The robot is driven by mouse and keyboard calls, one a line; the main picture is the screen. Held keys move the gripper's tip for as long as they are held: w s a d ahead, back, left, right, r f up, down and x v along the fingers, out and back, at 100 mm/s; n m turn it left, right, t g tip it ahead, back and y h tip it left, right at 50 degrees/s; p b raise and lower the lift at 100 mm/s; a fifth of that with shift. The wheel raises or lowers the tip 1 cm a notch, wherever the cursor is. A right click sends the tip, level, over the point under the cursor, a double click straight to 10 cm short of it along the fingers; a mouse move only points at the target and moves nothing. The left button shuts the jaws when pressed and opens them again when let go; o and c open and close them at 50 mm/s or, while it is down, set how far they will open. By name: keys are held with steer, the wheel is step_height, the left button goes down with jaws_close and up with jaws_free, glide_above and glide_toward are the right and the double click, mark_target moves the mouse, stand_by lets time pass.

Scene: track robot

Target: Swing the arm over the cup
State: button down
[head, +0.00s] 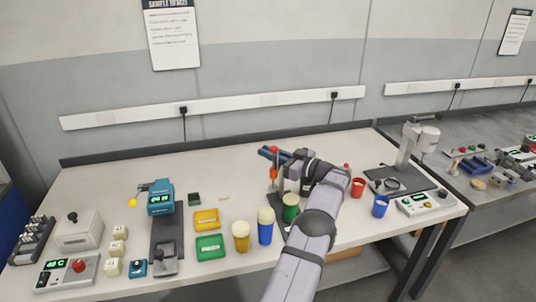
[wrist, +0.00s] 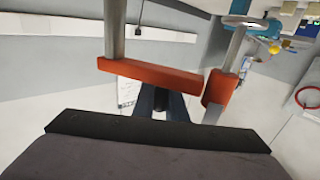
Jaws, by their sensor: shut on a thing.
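My gripper (head: 276,163) is at the back middle of the bench, above and behind a green cup (head: 290,209). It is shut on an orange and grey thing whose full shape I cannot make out. Orange parts (wrist: 150,75) with grey rods show close up in the wrist view, with dark fingers behind them. A yellow cup (head: 240,238) and another blue cup (head: 265,228) stand to the left. I cannot tell which cup is meant.
A yellow tray (head: 206,220) and a green tray (head: 209,247) lie left of the cups. A teal device (head: 160,198) stands further left. A grey stand with a dark base (head: 395,180) is at the right. The back left of the bench is mostly clear.

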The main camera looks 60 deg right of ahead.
steer(key=shift+s+r+n+y, duration=0.1)
steer(key=shift+r+n+y, duration=0.15)
steer(key=shift+y, duration=0.25)
steer(key=c, duration=1.8)
jaws_free()
steer(key=shift+f, duration=0.1)
steer(key=shift+o, duration=0.2)
step_height(320, 180, up, 10)
steer(key=shift+p, duration=0.3)
steer(key=shift+c, duration=0.4)
